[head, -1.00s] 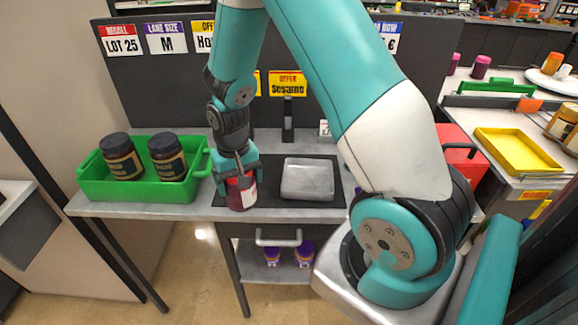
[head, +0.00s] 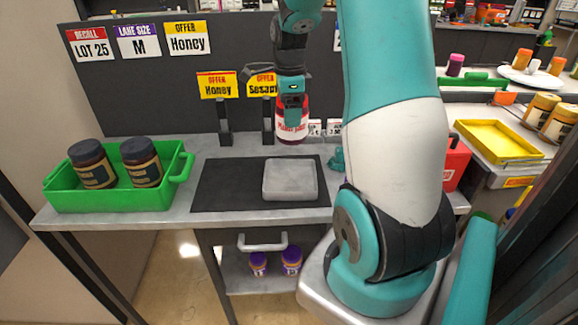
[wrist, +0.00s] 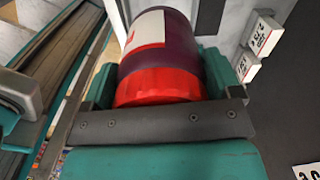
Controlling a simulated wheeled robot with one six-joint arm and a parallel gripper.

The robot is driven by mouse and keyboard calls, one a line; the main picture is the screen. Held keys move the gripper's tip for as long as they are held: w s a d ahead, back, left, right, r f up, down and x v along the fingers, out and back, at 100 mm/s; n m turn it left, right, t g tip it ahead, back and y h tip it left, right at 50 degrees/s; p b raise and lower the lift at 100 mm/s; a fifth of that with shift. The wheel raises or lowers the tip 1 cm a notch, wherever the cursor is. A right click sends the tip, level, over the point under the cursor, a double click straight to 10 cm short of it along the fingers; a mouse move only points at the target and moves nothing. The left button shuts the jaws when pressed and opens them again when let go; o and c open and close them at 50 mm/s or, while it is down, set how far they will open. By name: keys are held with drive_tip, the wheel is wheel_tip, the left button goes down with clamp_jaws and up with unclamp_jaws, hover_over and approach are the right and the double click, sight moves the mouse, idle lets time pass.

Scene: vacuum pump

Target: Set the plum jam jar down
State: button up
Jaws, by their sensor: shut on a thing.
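The plum jam jar (head: 291,125), dark purple with a red lid and a pale label, is held in my gripper (head: 291,97). In the head view it is at the back of the counter (head: 220,150), near the price tags, and seems raised above the surface. In the wrist view the jar (wrist: 160,45) lies between the fingers, its red lid closest to the camera. My gripper is shut on it.
A green crate (head: 120,203) with two dark-lidded jars stands at left. Sign posts (head: 224,125) and small price tags (head: 333,127) stand at the back. The left part of the mat is clear.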

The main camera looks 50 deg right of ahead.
wheel_tip(320, 180, down, 15)
drive_tip(key=shift+r+p, duration=0.1)
drive_tip(key=shift+p, duration=0.5)
drive_tip(key=o, duration=1)
drive_tip(key=shift+o, duration=0.2)
wheel_tip(320, 180, up, 12)
drive_tip(key=shift+r+b, duration=0.1)
drive_tip(key=shift+b, duration=0.75)
drive_tip(key=s+a+r+n+t+y, duration=0.1)
drive_tip(key=a+r+n, duration=0.2)
drive_tip(key=a+n, duration=0.75)
drive_tip(key=s+a+r+n+y, duration=0.1)
drive_tip(key=a+r+n, duration=0.3)
drive_tip(key=a+n, duration=0.7)
drive_tip(key=s+a+r+n+g+y, duration=0.1)
drive_tip(key=s+a+n+y, duration=0.1)
drive_tip(key=s+a+n, duration=1)
drive_tip(key=s+a, duration=0.1)
drive_tip(key=a, duration=0.4)
drive_tip(key=shift+s+r+n, duration=0.2)
drive_tip(key=shift+r+n, duration=0.15)
drive_tip(key=shift+r, duration=0.05)
